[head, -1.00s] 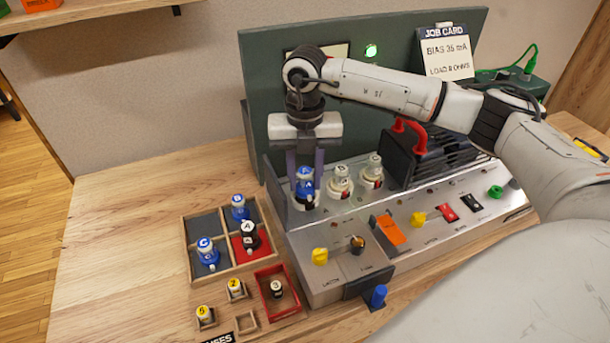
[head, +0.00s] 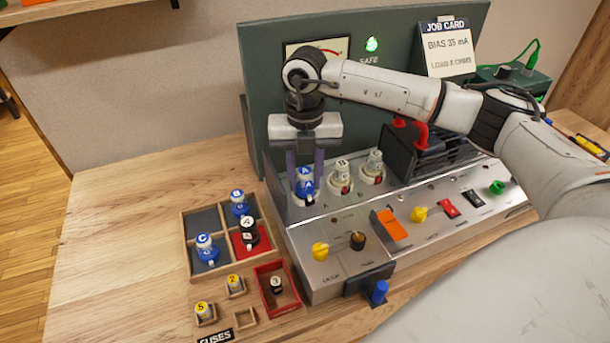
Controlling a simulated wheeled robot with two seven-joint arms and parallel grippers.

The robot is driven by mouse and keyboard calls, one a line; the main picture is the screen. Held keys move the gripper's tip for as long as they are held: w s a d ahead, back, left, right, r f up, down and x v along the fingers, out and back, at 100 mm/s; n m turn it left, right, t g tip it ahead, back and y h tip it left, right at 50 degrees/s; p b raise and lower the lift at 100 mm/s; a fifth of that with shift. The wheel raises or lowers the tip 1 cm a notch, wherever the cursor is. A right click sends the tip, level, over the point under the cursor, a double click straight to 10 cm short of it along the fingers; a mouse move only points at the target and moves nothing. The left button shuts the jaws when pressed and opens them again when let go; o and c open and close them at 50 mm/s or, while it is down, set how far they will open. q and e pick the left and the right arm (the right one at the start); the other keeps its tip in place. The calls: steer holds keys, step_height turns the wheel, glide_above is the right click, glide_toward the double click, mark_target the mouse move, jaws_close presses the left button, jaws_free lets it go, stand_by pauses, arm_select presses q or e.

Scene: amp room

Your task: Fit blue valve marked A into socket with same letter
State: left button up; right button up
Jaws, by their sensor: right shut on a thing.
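The blue valve marked A (head: 305,185) is upright between the fingers of my right gripper (head: 305,177), which is shut on it. It is at the left end of the row of sockets on the metal amp chassis (head: 325,216). The letter A is printed on the chassis in front of it. The valve's base is low at this socket; I cannot tell whether it is fully seated. My left gripper is not in view.
A divided wooden tray (head: 187,240) at left holds blue valves B (head: 239,203) and C (head: 207,249) and a black valve A (head: 248,234). A red box (head: 263,290) and fuses (head: 203,312) are in front. A black unit with a red handle (head: 420,138) stands right of the sockets. The table's left is clear.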

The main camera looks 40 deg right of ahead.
steer(key=shift+f, duration=0.4)
steer(key=o, duration=1.1)
steer(key=shift+o, duration=0.2)
steer(key=shift+r, duration=0.1)
step_height(320, 180, up, 10)
steer(key=shift+a+r+b, duration=0.1)
steer(key=shift+r+b, duration=0.1)
steer(key=shift+b, duration=0.3)
